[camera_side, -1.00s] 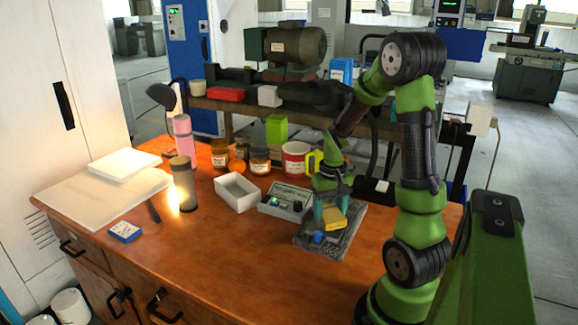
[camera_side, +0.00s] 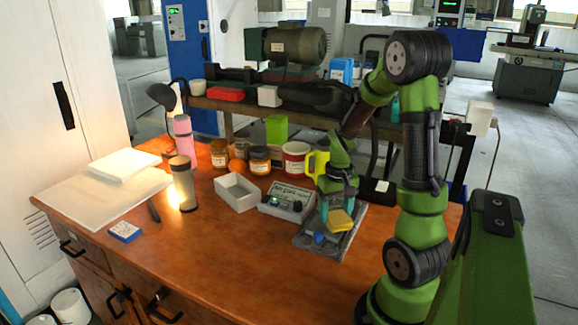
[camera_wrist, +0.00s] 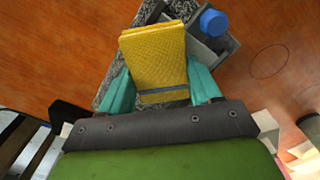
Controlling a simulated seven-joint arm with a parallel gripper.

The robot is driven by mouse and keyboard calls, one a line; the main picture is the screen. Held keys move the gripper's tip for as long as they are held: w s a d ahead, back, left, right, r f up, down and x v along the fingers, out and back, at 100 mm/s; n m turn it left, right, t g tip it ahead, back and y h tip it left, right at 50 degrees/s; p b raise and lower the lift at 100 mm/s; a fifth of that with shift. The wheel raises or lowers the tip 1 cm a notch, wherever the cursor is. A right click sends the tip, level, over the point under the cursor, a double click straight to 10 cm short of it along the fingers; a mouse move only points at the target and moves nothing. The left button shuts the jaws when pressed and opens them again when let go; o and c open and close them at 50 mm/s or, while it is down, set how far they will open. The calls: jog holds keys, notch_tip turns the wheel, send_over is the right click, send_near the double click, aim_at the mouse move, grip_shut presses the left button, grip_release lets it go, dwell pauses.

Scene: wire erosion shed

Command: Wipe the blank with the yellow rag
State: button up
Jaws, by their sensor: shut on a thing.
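The yellow rag (camera_side: 340,220) is a folded, textured pad, held between the teal fingers of my gripper (camera_side: 337,206). In the wrist view the rag (camera_wrist: 157,62) fills the space between the two fingertips (camera_wrist: 160,88), which are shut on it. A grey block-like piece (camera_wrist: 205,42), which may be the blank, shows partly beside and beyond the rag. The rag hides much of what lies under it, and I cannot tell whether it touches the piece. A blue round knob or cap (camera_wrist: 214,22) sits at that piece; it also shows in the side view (camera_side: 318,237).
The work lies on a speckled grey slab (camera_side: 312,246) on the wooden bench (camera_side: 240,265). The bench front is clear.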

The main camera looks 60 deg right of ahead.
jog(key=shift+w+f, duration=0.15)
jog(key=shift+w, duration=2)
jog(key=shift+s, duration=2.3)
jog(key=shift+r, duration=3.15)
jog(key=shift+w+r, duration=0.1)
jog(key=shift+r, duration=1.45)
